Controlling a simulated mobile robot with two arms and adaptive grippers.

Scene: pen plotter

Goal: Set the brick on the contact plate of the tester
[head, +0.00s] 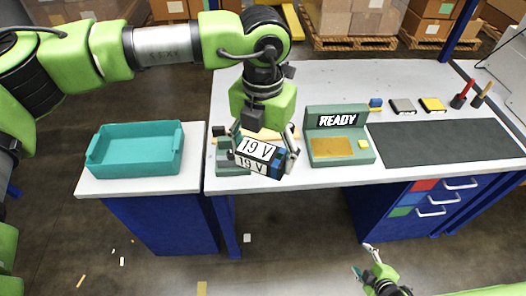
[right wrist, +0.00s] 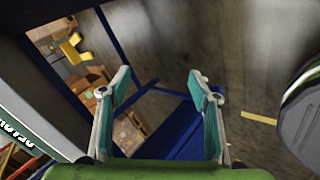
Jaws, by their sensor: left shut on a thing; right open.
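In the head view my left gripper (head: 265,150) is shut on the brick (head: 251,161), a black and blue block with white labels reading "19 V". It holds the brick above the table's front edge, to the left of the tester. The tester (head: 323,132) is a green box with a display reading "READY". Its contact plate (head: 334,147) is a bare gold-coloured surface in front of the display. My right gripper (head: 371,258) is open and empty, low over the floor in front of the table. Its open fingers also show in the right wrist view (right wrist: 160,95).
A teal tray (head: 136,172) stands on a side table at the left. A green device (head: 232,170) is partly hidden behind the brick. A dark mat (head: 445,141) lies right of the tester, with small blocks and two upright tools (head: 470,92) behind it.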

